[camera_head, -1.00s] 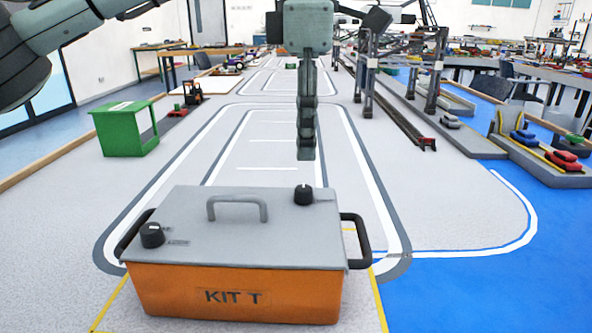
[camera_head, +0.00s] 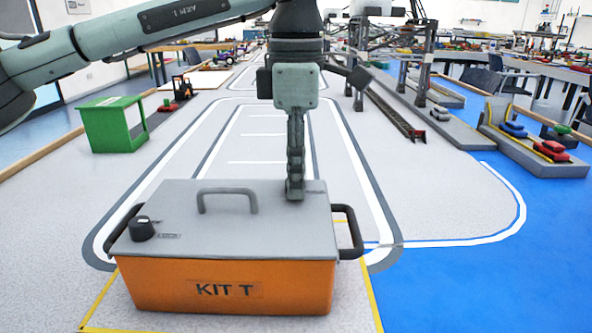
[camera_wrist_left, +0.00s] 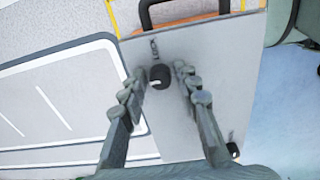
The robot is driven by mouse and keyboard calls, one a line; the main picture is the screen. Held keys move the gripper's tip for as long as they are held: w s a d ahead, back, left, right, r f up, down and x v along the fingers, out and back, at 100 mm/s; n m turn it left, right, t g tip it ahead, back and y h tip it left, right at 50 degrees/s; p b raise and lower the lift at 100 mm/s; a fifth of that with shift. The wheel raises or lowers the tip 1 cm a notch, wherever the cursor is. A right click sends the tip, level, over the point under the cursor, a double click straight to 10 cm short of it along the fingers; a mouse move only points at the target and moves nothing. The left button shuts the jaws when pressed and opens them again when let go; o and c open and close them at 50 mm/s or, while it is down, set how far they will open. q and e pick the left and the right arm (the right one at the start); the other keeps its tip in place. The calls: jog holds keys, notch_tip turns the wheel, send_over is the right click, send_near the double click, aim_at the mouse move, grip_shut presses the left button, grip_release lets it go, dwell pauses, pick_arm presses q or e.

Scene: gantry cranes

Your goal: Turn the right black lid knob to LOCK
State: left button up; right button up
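The right black lid knob (camera_wrist_left: 160,76) is hidden behind my gripper in the head view. In the left wrist view it sits between the fingers, with small dark lettering beside it; its pointer direction is not clear. My left gripper (camera_head: 295,192) points down over the lid's back right corner. Its fingers (camera_wrist_left: 160,82) are apart, one on each side of the knob, with visible gaps. The left black knob (camera_head: 141,229) is clear of the gripper. My right gripper is not in view.
A grey lid handle (camera_head: 227,193) rises left of my gripper. A black side handle (camera_head: 349,231) sticks out at the box's right end. A green box (camera_head: 113,124) stands at the back left. Gantry cranes (camera_head: 410,65) stand further back right. The floor around the box is clear.

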pick_arm(q)
grip_shut()
